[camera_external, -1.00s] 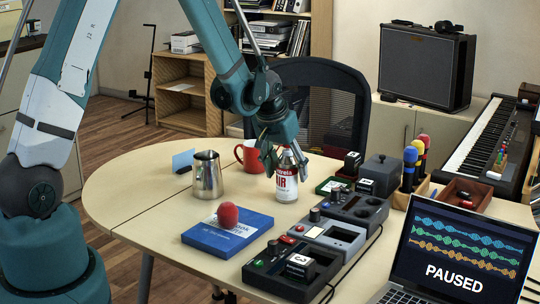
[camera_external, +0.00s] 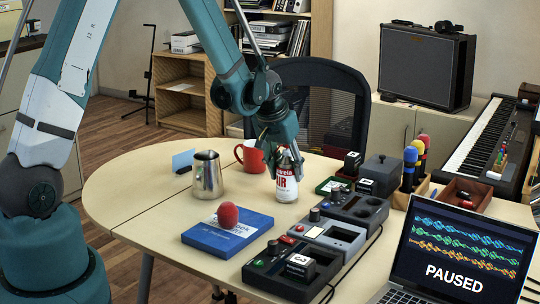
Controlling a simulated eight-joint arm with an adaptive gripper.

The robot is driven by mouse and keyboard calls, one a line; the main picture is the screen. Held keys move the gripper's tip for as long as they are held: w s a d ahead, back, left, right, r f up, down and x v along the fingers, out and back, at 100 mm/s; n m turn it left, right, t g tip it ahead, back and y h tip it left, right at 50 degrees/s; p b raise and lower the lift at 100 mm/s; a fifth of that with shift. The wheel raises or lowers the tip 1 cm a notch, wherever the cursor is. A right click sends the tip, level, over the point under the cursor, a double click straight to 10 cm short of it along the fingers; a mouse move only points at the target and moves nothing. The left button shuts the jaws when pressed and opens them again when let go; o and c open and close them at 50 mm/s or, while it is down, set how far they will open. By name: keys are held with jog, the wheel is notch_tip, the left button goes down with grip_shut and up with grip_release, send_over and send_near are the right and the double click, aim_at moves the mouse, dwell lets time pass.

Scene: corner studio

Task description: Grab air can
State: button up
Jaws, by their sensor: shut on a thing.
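The air can (camera_external: 287,188) is a white and red can standing upright on the round wooden table, right of the red mug. My gripper (camera_external: 286,167) comes down over the can from above and is shut on its upper part. The fingers hide part of the can's top. The can's base appears to be on the table.
A red mug (camera_external: 251,157) and a metal pitcher (camera_external: 207,176) stand left of the can. A blue book (camera_external: 222,236) with a red foam ball (camera_external: 228,215) lies in front. Dark device boxes (camera_external: 355,208) are to the right, near a laptop (camera_external: 455,255). The table's left side is clear.

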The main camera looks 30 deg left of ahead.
jog(key=shift+r, duration=0.1)
jog(key=shift+r+p, duration=0.85)
jog(key=shift+r, duration=4.05)
jog(key=shift+d, duration=0.15)
